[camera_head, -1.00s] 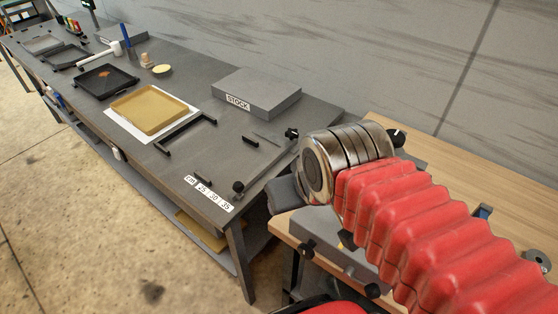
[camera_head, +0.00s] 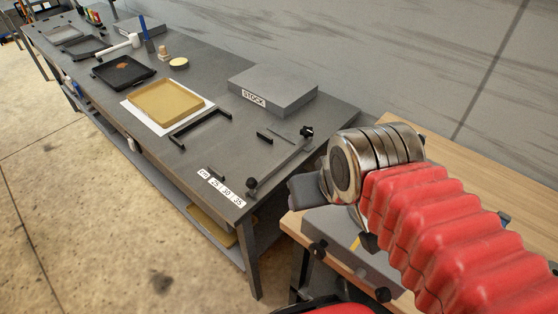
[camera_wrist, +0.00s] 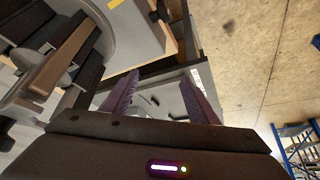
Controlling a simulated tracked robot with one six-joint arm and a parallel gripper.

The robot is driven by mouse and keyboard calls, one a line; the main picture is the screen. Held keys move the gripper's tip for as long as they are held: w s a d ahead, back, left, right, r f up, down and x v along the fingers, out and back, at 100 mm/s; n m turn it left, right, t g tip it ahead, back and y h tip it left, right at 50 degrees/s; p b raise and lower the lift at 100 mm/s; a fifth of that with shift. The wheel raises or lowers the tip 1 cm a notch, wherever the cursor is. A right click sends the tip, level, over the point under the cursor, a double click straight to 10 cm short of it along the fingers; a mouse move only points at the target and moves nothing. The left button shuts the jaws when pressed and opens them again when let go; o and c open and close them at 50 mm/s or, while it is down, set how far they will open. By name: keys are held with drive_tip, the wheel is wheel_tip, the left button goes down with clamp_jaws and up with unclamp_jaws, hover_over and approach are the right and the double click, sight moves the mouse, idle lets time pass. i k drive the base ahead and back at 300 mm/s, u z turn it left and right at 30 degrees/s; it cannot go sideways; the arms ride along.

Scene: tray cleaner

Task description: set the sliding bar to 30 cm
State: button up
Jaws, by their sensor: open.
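The sliding bar (camera_head: 279,162) is a thin grey bar with a black knob at each end, lying across the right end of the long grey table. The strip reads cm, 25, 30, 35. My gripper is mostly hidden behind my wrist in the head view, to the right of the bar and apart from it. In the wrist view my gripper (camera_wrist: 160,95) is open, its two purple-grey fingers spread with nothing clearly between them.
A grey STOCK block (camera_head: 285,88) stands behind the bar. A tan tray (camera_head: 166,103) on a white sheet and a black bracket (camera_head: 202,130) lie to the left. A wooden bench (camera_head: 455,160) with grey fixtures is at the right. Open concrete floor (camera_head: 110,220) lies in front.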

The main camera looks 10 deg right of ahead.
sight(252, 184)
drive_tip(key=z, duration=0.05)
drive_tip(key=k, duration=0.5)
drive_tip(key=u, duration=1.5)
drive_tip(key=i, duration=0.45)
drive_tip(key=u, duration=0.6)
